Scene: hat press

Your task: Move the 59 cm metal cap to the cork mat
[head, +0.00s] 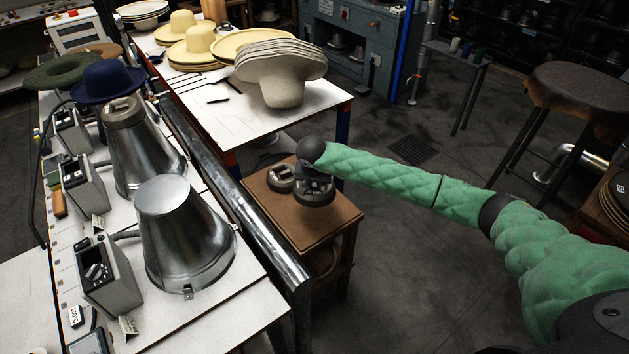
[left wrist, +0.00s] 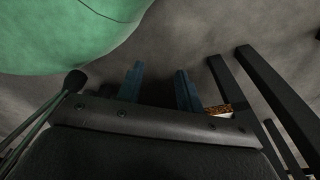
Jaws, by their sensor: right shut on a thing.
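My right gripper (head: 316,172) is at the end of the green-sleeved arm, over the small wooden stand. It is shut on a round metal cap (head: 315,194) with a small label too small to read surely. The cap is over the brown cork mat (head: 287,213) on the stand top; I cannot tell whether it touches the mat. A second metal cap (head: 280,180) sits just left of it, partly hidden by the held one. My left gripper (left wrist: 160,74) shows only in the left wrist view; its two blue fingers are apart with nothing between them.
Two large metal cones (head: 185,235) (head: 145,150) stand on the left bench beside control boxes (head: 105,277). A thick metal pipe (head: 250,215) runs between bench and stand. A white table (head: 225,120) with straw hats (head: 280,80) is behind. The floor to the right is open, with a stool (head: 580,95).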

